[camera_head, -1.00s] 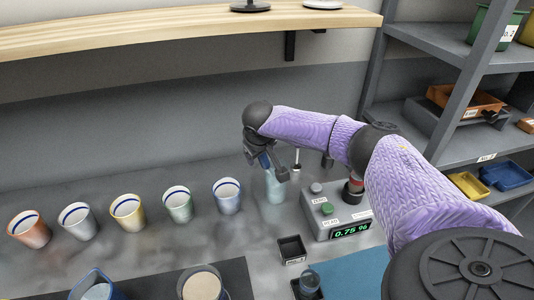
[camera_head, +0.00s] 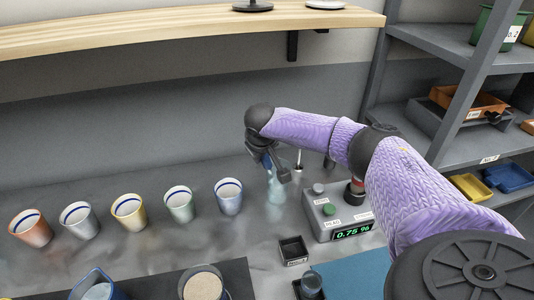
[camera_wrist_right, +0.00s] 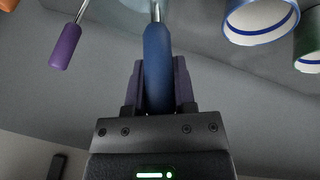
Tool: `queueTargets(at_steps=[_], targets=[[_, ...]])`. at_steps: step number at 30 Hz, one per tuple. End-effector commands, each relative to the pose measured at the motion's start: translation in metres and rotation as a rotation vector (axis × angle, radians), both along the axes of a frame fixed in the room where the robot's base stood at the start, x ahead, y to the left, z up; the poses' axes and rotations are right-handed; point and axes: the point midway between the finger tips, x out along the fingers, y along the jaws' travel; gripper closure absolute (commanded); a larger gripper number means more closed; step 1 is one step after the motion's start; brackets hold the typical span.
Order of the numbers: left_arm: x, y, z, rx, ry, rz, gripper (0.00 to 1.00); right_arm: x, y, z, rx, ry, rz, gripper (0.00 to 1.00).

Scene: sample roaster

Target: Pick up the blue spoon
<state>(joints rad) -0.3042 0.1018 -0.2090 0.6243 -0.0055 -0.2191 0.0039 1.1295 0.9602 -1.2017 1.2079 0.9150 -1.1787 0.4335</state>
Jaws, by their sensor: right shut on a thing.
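The blue spoon's handle (camera_wrist_right: 157,55) stands between the jaws of my right gripper (camera_wrist_right: 157,85) in the right wrist view, and the jaws are shut on it. A thin metal stem continues from the handle towards the top of that view. In the head view, my right gripper (camera_head: 272,166) is just above a pale clear glass (camera_head: 275,192), with a bit of the blue handle (camera_head: 265,160) showing. The spoon's bowl end is hidden. My left gripper is not in view.
A purple-handled spoon (camera_wrist_right: 65,45) is close by in the wrist view. A row of several cups stands left of the glass, the blue one (camera_head: 228,197) nearest. A meter (camera_head: 338,218) stands on the right, and a small black tray (camera_head: 293,250) in front.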

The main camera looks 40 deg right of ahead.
Motion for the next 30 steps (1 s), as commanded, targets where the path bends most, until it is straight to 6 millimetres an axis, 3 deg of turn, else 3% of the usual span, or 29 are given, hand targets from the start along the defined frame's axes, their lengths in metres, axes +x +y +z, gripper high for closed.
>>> queueTargets(at_steps=[5,18,26,30], targets=[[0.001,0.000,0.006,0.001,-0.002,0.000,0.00,0.000,0.000,0.014,0.000,-0.001,-0.001,1.00],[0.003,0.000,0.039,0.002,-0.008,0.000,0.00,0.001,0.000,0.124,0.001,-0.005,0.000,1.00],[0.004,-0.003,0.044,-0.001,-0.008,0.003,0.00,-0.037,0.033,0.122,-0.002,0.002,0.005,1.00],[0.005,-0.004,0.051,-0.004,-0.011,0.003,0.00,-0.069,0.062,0.122,-0.003,0.003,0.006,1.00]])
